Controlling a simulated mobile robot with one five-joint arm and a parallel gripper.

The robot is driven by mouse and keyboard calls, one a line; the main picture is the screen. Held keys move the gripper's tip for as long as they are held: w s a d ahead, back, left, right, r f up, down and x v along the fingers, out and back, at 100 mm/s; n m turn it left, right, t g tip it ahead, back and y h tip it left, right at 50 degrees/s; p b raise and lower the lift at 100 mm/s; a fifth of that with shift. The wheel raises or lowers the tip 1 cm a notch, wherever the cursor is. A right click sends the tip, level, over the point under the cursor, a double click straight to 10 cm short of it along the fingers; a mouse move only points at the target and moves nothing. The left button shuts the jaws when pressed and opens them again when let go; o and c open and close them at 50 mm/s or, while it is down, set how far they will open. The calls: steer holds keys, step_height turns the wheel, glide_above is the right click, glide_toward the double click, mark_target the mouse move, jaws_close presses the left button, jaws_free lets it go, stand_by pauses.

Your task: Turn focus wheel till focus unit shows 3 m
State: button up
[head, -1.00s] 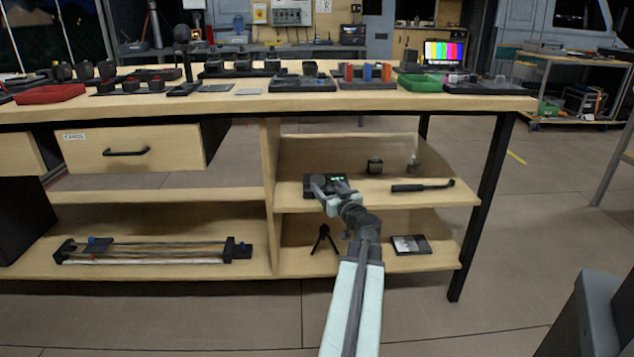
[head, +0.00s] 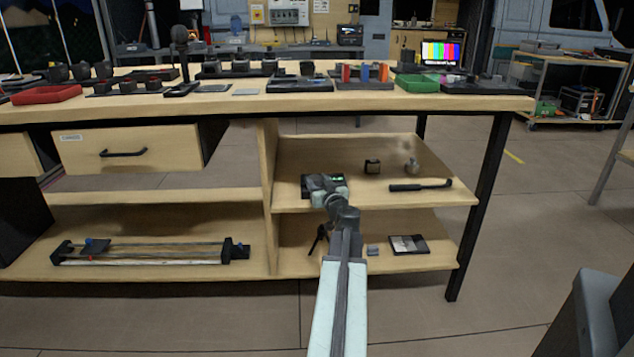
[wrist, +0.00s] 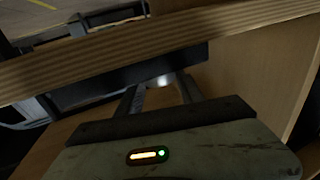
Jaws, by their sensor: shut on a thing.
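The reading is too small to make out. My gripper (head: 326,186) is at the unit and covers part of it; the focus wheel is hidden behind it in the head view. In the wrist view my gripper (wrist: 161,92) has its two fingers reaching forward on either side of a pale, shiny spot, likely the wheel. Its exact shape is too dark to tell.
A small tripod (head: 318,239) and a flat card (head: 408,244) lie below. The tabletop edge (head: 300,104) overhangs above the shelf.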

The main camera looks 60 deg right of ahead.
steer(key=shift+m+g+h, duration=0.5)
steer(key=shift+h, duration=0.1)
steer(key=o, duration=1.4)
steer(key=shift+a, duration=0.1)
